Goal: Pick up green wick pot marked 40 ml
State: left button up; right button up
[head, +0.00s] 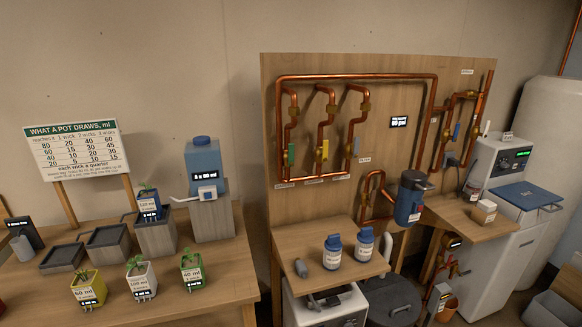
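The green wick pot marked 40 ml (193,281) stands upright near the front right of the left wooden table in the head view. It has a green body, a pale label and a small leafy plant. A white pot (141,284) stands to its left, and a yellow pot (89,292) marked 60 ml is farther left. A blue pot (149,210) sits on a tall grey block behind. Neither of my grippers is in view.
Grey blocks of rising height (109,247) stand behind the pots. A blue-topped dispenser (205,165) with a spout stands behind the green pot. A draw chart (76,150) is at the back left. A separate shelf (300,241) holds two blue bottles to the right.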

aim_at(192, 267)
jog(key=z, duration=1.55)
jog(key=i, duration=1.3)
jog(key=u, duration=2.15)
